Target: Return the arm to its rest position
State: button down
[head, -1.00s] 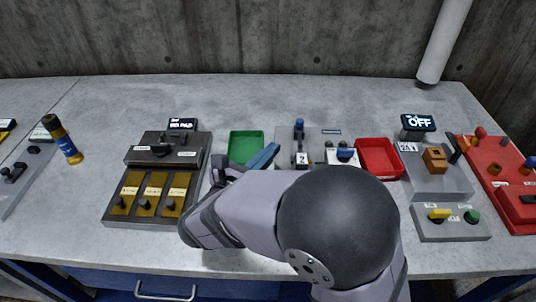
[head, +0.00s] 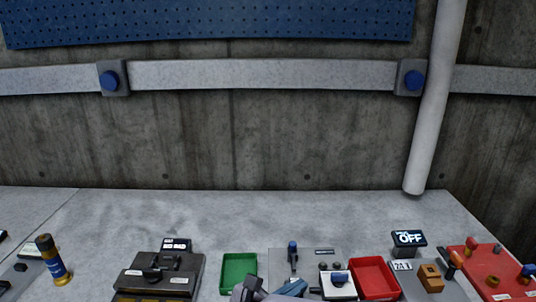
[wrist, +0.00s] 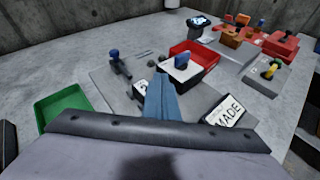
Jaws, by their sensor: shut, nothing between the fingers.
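My gripper (head: 292,288) shows at the bottom edge of the head view, in front of the grey panel between the green and red trays. Most of my arm is below that view. In the wrist view the blue fingers (wrist: 168,98) are together with nothing between them. They point over the grey panel (wrist: 110,72), which carries a blue-topped lever (wrist: 116,60) and a white box with a blue knob (wrist: 182,63). I cannot tell how high the fingertips are above the panel.
A green tray (head: 239,267) and a red tray (head: 374,272) flank the panel. A dark machine (head: 160,272) and a yellow-blue bottle (head: 50,262) stand left. A display reading OFF (head: 409,238) and a red panel (head: 490,268) are right. The rear bench is clear before the wall.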

jog(key=s+d+r+m+g+y+p, duration=0.2)
jog(key=s+d+r+m+g+p, duration=0.3)
jog(key=s+d+m+g+p, duration=0.55)
jog(key=s+a+r+m+y+p, duration=0.1)
jog(key=s+r+m+y+p, duration=0.5)
jog(key=m+p, duration=0.7)
notch_tip(320, 180, up, 2)
jog(key=m+y, duration=0.1)
jog(key=m, duration=0.2)
jog(key=shift+a+r+p, duration=0.2)
jog(key=shift+a+p, duration=0.2)
